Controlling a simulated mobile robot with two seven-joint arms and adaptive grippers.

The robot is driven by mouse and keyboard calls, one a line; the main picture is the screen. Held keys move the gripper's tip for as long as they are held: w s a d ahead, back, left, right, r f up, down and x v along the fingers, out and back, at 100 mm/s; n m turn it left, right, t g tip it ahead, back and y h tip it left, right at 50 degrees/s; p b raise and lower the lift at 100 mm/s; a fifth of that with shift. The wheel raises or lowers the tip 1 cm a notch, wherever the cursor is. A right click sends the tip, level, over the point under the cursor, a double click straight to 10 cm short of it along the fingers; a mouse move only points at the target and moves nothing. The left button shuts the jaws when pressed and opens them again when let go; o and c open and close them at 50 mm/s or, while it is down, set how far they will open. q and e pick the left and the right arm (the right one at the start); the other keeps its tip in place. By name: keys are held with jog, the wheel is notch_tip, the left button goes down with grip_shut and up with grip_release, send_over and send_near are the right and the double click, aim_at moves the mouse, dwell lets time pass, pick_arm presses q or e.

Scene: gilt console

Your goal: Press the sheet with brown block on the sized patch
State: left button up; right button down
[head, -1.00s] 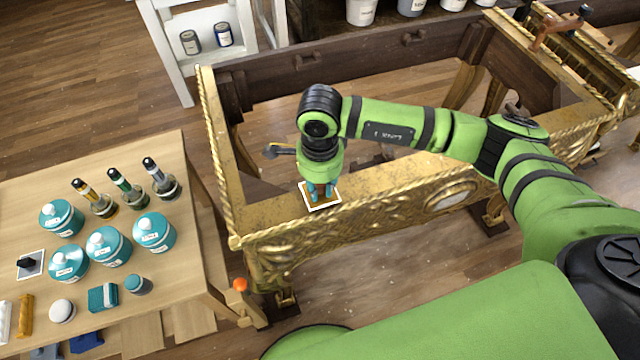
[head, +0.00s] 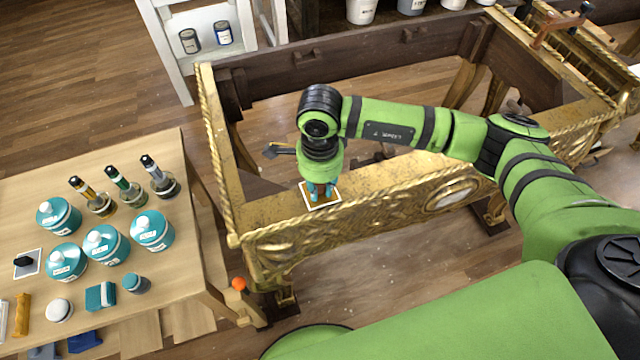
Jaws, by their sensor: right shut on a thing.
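My right gripper (head: 322,190) points down at the front rail of the gilt console (head: 395,178), close to its left corner. Its teal fingers are shut on a brown block (head: 321,188), mostly hidden between them. Under the block lies a small square sheet (head: 308,190) with a white border and a golden-brown middle, flat on the rail. The block looks to be down on the sheet, but the fingers hide the exact contact. Any sized patch beneath the sheet is hidden. My left gripper is not in view.
A wooden table (head: 120,165) at left holds several teal jars (head: 152,230), bottles (head: 160,178), a blue sponge-like block (head: 100,296) and a white card with a black piece (head: 27,262). An orange knob (head: 239,284) stands between table and console. A white shelf (head: 215,40) is behind.

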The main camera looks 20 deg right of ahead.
jog(key=shift+s+f+b, duration=0.1)
jog(key=shift+f+b, duration=0.05)
jog(key=shift+b, duration=0.2)
dwell(1.4)
jog(key=shift+r+p, duration=0.45)
jog(key=shift+r, duration=0.35)
jog(key=shift+r+p, duration=1.25)
jog(key=shift+r, duration=1.55)
